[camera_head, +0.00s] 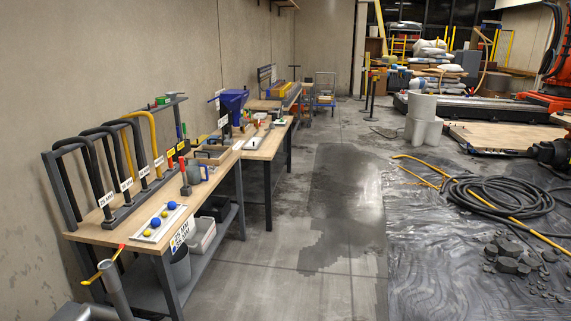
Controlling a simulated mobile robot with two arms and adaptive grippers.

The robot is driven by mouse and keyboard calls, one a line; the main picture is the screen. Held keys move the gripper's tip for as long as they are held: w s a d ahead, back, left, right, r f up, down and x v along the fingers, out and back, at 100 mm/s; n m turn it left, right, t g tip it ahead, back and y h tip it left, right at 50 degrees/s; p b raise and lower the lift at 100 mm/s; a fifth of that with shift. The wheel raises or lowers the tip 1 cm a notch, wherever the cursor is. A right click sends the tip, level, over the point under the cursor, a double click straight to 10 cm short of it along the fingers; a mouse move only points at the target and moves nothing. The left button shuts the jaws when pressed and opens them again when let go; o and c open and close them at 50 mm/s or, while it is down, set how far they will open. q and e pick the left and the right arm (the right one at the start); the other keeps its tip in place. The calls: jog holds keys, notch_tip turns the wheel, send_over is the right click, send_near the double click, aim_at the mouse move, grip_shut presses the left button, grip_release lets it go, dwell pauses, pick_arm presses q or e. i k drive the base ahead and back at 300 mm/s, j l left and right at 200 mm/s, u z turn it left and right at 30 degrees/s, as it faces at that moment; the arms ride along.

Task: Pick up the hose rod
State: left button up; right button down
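No label or mark that I can read names one thing as the hose rod. Bent black hose pieces (91,172) and yellow ones (154,139) stand in a rack (61,188) on the near workbench, along the left wall. I cannot tell which of these is the hose rod. Neither of my grippers shows in the head view.
The near workbench (95,233) holds a small tray with blue and yellow balls (159,222). A grey post with a yellow lever (115,288) stands at the bottom left. Dark sheeting (425,258) with rubble covers the right floor. The middle aisle (308,240) is clear.

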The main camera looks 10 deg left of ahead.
aim_at(181, 162)
jog(key=i+l+u, duration=0.15)
jog(key=i+u, duration=0.3)
jog(key=i, duration=0.25)
jog(key=i+l+u, duration=0.95)
jog(key=i+l, duration=0.15)
jog(key=i, duration=0.1)
